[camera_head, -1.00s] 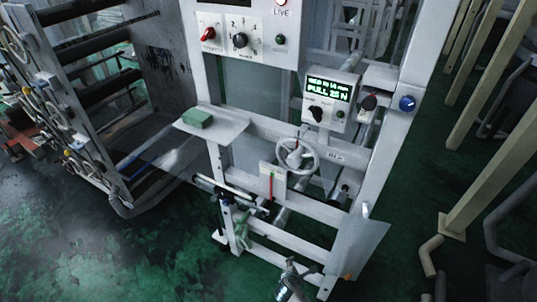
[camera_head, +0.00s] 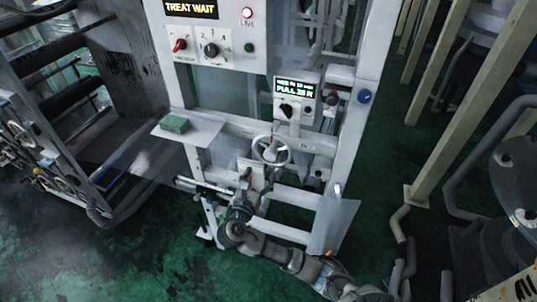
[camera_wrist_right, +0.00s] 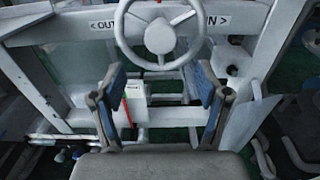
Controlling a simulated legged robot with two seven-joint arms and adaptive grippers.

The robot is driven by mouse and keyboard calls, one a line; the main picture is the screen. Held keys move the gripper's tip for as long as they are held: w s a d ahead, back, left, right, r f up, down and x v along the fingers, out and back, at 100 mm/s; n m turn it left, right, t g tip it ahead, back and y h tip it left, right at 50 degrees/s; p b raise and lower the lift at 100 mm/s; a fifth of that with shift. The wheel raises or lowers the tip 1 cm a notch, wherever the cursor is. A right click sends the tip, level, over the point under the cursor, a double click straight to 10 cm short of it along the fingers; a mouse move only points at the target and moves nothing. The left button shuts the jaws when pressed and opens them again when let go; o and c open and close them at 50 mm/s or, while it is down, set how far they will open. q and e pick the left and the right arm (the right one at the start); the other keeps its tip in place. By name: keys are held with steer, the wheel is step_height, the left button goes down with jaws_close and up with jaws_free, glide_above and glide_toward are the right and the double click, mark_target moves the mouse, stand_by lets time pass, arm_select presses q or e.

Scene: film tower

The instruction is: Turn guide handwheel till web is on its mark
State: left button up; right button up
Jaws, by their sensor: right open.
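The guide handwheel (camera_head: 271,150) is a pale three-spoked wheel on the white machine frame, below the small readout. In the right wrist view the handwheel (camera_wrist_right: 158,35) is at the top centre, beyond my fingertips, between "OUT" and "IN" lettering. My right gripper (camera_head: 245,180) is just below and left of the wheel in the head view. In the wrist view the gripper (camera_wrist_right: 160,80) has its blue-padded fingers wide apart with nothing between them. The readout (camera_head: 294,88) shows a web line too small to read surely and "PULL 25 N". My left gripper is not in view.
A white plate with a red strip (camera_wrist_right: 127,112) is below the wheel. A green block (camera_head: 174,124) lies on the side shelf (camera_head: 200,134). A sign (camera_head: 191,8) reads "TREAT WAIT". A blue knob (camera_head: 364,97) is on the right post. A pale panel (camera_head: 338,222) sticks out at lower right.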

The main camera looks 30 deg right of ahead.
mark_target(269, 158)
steer(key=p+x, duration=0.1)
steer(key=x, duration=0.9)
steer(key=shift+w+d, duration=0.1)
steer(key=shift+w, duration=0.05)
